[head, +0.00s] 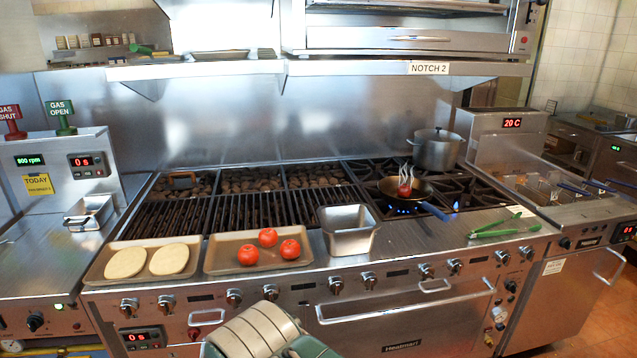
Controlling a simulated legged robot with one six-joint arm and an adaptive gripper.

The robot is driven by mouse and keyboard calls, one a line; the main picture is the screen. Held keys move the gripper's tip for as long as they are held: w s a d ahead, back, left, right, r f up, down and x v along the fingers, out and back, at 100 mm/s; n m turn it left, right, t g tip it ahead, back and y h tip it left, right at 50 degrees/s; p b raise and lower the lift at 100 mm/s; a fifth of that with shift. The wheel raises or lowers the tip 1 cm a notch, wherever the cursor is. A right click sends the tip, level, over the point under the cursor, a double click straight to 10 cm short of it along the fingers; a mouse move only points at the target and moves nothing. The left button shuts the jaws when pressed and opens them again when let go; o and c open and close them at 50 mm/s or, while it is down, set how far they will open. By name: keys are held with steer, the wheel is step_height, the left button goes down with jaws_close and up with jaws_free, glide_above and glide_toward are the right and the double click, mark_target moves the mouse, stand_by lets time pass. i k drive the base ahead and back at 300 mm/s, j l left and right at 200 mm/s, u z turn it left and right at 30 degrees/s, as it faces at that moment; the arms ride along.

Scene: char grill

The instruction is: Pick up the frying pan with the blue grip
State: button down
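The frying pan (418,191) is dark and sits on the burners at the right of the range. Its blue grip (435,211) points toward the front right, over the edge of the burner area. A red round item (404,190) lies in the pan with pale steam above it. Blue flame (400,209) shows under the pan. A beige and green part of my own body shows at the bottom edge, well below and left of the pan. No gripper fingers can be made out.
A steel pot (437,152) stands behind the pan. An empty square steel container (348,241) is left of the grip, and green tongs (494,226) lie right. A tray with tomatoes (222,262) and a tray with flat rounds (101,266) are at the front left. Another blue flame (456,206) burns nearby.

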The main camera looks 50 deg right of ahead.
mark_target(422, 191)
steer(key=z, duration=2.05)
